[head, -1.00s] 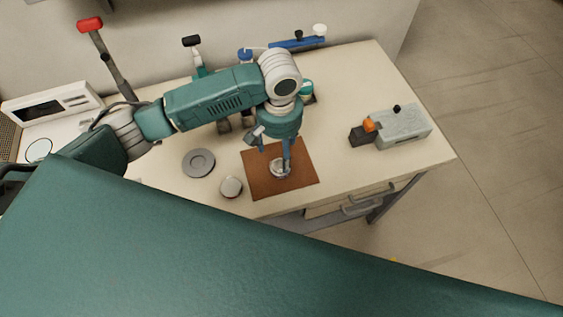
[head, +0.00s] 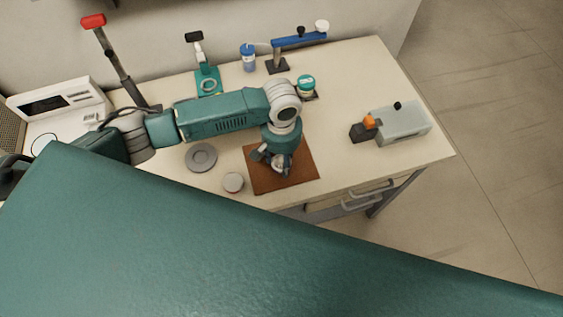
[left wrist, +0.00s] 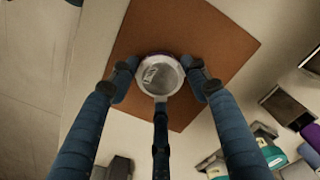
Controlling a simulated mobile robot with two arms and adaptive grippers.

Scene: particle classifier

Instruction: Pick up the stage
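A small round dish with a bright rim, which seems to be the stage (head: 281,168), lies on a brown mat (head: 302,174) near the table's front edge. In the left wrist view the stage (left wrist: 166,76) shows a shiny inside. My left gripper (head: 273,160) points down over it and partly hides it in the head view. In the left wrist view the fingers of the left gripper (left wrist: 160,72) stand around the dish, one on each side and one at its near edge. They look open; contact is hard to judge. My right gripper is out of view.
A grey disc (head: 201,157) and a small round pot (head: 233,183) lie left of the mat. A grey device (head: 403,123) stands at the right. Behind are a green stand (head: 208,82), a blue-topped bottle (head: 248,58) and a teal-lidded jar (head: 305,85). The table between mat and device is clear.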

